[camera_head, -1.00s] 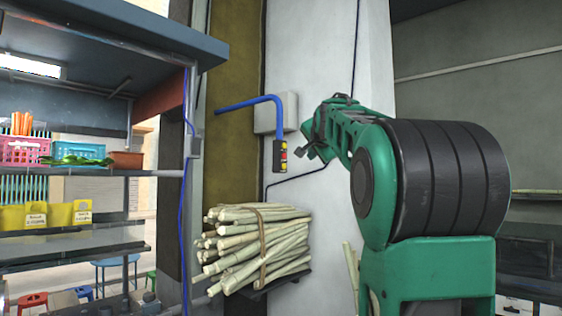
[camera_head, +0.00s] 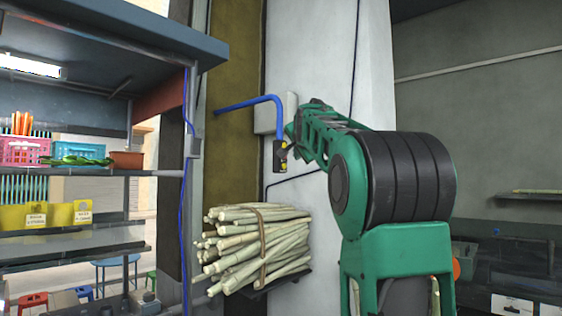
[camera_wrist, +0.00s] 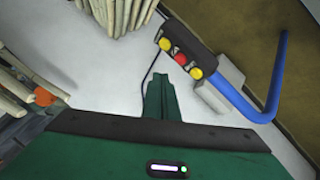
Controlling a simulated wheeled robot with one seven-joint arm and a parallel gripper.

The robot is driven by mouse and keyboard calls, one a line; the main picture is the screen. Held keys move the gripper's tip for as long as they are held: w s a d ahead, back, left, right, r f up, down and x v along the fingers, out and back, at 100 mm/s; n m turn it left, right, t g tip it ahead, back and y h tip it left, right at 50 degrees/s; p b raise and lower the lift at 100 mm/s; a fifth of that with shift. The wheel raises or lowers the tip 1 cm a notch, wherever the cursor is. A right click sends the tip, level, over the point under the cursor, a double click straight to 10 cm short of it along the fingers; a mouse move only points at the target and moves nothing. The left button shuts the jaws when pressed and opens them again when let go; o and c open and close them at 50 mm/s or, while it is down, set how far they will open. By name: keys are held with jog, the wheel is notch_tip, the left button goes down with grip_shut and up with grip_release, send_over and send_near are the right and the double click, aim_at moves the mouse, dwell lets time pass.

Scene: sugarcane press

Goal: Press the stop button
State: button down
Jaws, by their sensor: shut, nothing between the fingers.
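A dark control box (camera_head: 279,164) hangs at the end of a blue pipe by the pale wall. In the wrist view the box (camera_wrist: 206,60) carries a red button (camera_wrist: 180,59) between two yellow buttons (camera_wrist: 165,44). My gripper (camera_wrist: 161,80) is shut and empty, with its green fingertips just below and left of the red button in that view. I cannot tell if they touch. In the head view my gripper (camera_head: 290,146) is at the right edge of the box and covers part of its face. The red button is not clear there.
A tied bundle of cane (camera_head: 255,245) rests on a small shelf below the box. The blue pipe (camera_head: 250,103) bends around above it. A grey wall box (camera_head: 268,117) sits behind. A stall with baskets (camera_head: 80,152) stands at left.

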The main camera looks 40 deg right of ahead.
jog(key=shift+w+a, duration=0.1)
jog(key=shift+w, duration=1.2)
dwell(1.1)
jog(key=shift+w, duration=0.3)
jog(key=shift+w, duration=0.5)
dwell(1.0)
jog(key=shift+s, duration=0.85)
jog(key=s, duration=0.5)
jog(key=shift+d, duration=0.2)
